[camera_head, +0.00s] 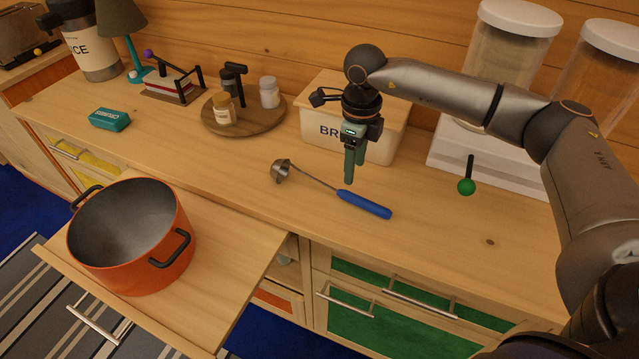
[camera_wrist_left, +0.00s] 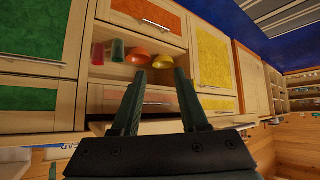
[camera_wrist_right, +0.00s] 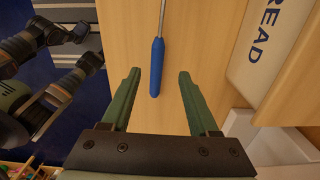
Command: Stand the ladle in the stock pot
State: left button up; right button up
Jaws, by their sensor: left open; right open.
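The ladle lies on the wooden counter, its blue handle (camera_head: 364,204) toward the right and its metal bowl (camera_head: 282,171) toward the left. The orange stock pot (camera_head: 132,237) with black handles stands on a pulled-out board lower left of the ladle; its visible inside looks empty. My right gripper (camera_head: 350,180) is above the counter near the ladle's handle, pointing down, open and empty. In the right wrist view the blue handle (camera_wrist_right: 157,68) lies ahead between the open fingers (camera_wrist_right: 160,78), not touched. My left gripper (camera_wrist_left: 154,80) is open and empty, facing cabinet fronts in the left wrist view.
A bread box (camera_head: 398,146) stands behind my right gripper. A round wooden tray (camera_head: 245,120) with jars is left of it. Dispensers (camera_head: 500,60) stand at the back right. A teal packet (camera_head: 110,119) lies at the left. The counter around the ladle is clear.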

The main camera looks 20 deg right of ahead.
aim_at(353, 195)
notch_tip(353, 195, down, 4)
jog(key=shift+r, duration=0.15)
jog(key=f, duration=0.1)
jog(key=f+p, duration=0.1)
jog(key=f, duration=0.3)
jog(key=shift+s, duration=0.35)
jog(key=shift+f, duration=0.3)
jog(key=shift+c, duration=0.3)
grip_shut()
jog(key=shift+w+r, duration=0.1)
dwell(0.4)
